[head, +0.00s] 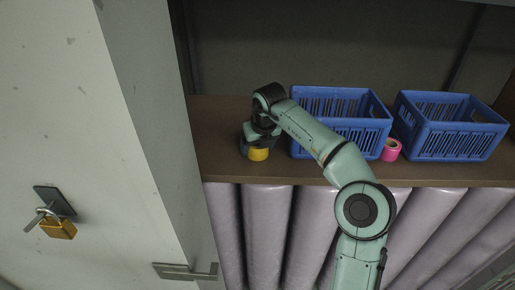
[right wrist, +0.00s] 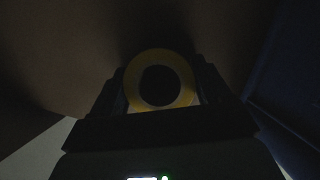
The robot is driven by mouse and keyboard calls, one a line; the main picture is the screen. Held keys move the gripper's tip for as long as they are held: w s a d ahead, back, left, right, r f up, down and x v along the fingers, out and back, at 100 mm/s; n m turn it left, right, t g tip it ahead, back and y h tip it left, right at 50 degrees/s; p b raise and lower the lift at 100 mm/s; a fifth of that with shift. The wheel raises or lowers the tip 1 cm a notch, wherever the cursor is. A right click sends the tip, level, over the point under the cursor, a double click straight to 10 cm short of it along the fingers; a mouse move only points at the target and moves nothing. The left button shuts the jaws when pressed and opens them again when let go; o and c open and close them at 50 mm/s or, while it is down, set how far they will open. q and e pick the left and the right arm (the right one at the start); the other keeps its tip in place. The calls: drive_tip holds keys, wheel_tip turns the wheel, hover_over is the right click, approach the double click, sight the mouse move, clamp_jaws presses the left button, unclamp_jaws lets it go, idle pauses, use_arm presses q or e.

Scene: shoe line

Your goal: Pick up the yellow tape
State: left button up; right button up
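The yellow tape (head: 257,154) is a roll near the front edge of the brown shelf, at the left end in the head view. My right gripper (head: 260,141) is over it and hides its upper part. In the right wrist view the tape (right wrist: 133,84) shows as a yellow ring with a dark hole, between the two dark fingers of my right gripper (right wrist: 161,88). A finger lies close along each side of the ring. The view is too dark to tell whether they press on it. My left gripper is not in view.
A blue crate (head: 380,124) stands right of the tape, and a second blue crate (head: 460,146) stands farther right. A pink tape roll (head: 391,149) lies between them. Pale rolls (head: 266,225) stand below the brown shelf (head: 222,172). A grey panel with a padlock (head: 58,228) is at left.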

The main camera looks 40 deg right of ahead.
drive_tip(key=c, duration=0.4)
drive_tip(key=shift+r, duration=0.15)
drive_tip(key=shift+r, duration=4.85)
